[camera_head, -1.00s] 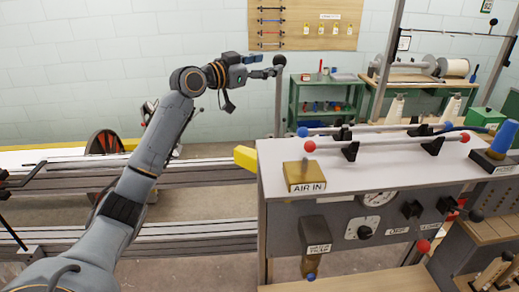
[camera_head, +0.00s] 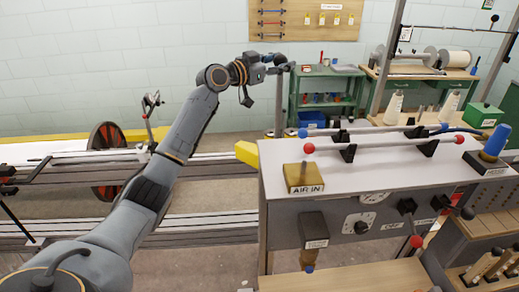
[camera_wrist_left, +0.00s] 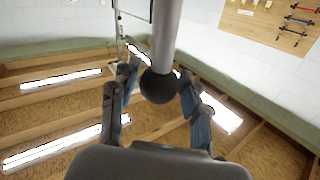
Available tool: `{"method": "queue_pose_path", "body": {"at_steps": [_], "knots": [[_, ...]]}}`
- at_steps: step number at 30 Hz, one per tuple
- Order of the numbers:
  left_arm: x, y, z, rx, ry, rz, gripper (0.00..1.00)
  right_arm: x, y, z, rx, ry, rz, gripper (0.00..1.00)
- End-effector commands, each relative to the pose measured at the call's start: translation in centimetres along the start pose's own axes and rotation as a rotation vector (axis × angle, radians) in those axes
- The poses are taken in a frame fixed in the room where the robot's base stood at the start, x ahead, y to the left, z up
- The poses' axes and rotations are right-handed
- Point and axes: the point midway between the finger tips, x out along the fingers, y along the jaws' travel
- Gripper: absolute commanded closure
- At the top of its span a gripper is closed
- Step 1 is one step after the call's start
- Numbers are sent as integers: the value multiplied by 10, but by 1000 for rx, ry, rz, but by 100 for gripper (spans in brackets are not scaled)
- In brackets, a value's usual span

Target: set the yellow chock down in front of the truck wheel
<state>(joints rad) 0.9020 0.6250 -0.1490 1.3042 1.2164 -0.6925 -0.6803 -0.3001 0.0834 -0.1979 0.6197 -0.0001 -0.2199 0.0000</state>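A yellow block (camera_head: 246,153) shows at the left end of the grey console; I cannot tell whether it is the chock. My left gripper (camera_head: 280,65) is at the top of an upright grey post. In the left wrist view, its two fingers (camera_wrist_left: 158,75) stand apart on either side of the post's dark ball (camera_wrist_left: 160,86), with a gap showing beside the ball. No chock is between the fingers. My right gripper is out of view.
The console (camera_head: 380,185) with rods, levers and an AIR IN block (camera_head: 304,178) fills the right foreground. Long metal rails (camera_head: 205,222) cross the left. A green shelf (camera_head: 328,75) and a bench with spools (camera_head: 395,108) stand at the back wall.

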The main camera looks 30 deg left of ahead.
Motion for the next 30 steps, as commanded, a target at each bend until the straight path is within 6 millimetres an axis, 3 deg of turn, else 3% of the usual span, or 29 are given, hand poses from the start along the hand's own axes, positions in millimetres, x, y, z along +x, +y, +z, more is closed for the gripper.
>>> {"method": "queue_pose_path", "body": {"at_steps": [1, 6, 20, 30], "knots": [[0, 0, 0, 0, 0, 0, 70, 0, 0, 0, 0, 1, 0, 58], [0, 0, 0, 0, 0, 0, 100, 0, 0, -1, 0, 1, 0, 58], [-1, -2, -6, 5, 9, -4, 100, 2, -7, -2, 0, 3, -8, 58], [-1, -6, -29, 6, 11, -4, 100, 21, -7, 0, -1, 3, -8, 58]]}}
